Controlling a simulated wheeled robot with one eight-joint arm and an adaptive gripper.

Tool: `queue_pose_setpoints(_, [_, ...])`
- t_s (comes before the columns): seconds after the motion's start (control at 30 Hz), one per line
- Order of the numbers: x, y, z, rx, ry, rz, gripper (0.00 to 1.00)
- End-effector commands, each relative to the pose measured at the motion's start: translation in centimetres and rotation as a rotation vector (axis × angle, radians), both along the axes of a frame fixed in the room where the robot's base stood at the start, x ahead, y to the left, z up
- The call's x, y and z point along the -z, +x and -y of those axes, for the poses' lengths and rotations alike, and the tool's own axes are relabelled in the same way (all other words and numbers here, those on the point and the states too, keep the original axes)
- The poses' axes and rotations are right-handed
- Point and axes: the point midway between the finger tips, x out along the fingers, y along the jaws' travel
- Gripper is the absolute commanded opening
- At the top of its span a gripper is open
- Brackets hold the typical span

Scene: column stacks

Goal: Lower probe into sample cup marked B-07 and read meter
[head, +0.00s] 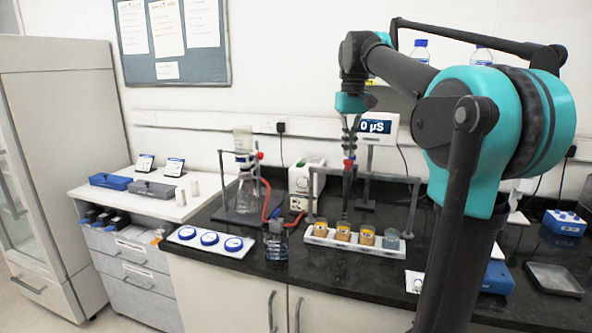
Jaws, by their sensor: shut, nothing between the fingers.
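A tray (357,247) on the black bench holds a row of sample cups. Three have brownish contents and yellow labels: the left cup (321,228), the second cup (343,231) and the third cup (366,235). The right cup (391,239) is clear grey-blue. The label marks are too small to read, so I cannot tell which is B-07. A dark upright rod with a red part (348,163), likely the probe, stands above the second cup. My gripper (350,150) points down at its top, shut and empty. The meter (378,127) reads "0 µS", its left side partly hidden.
A grey frame (388,177) spans the tray. A shallow grey tray (554,279) lies right. My arm hides much of the right bench.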

Motion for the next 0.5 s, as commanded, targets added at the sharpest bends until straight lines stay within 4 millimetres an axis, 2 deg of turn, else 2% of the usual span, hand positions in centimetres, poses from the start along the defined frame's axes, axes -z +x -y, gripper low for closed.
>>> queue_pose_setpoints(0.5, [1.9,0.0,0.0,0.0,0.0,0.0,0.0])
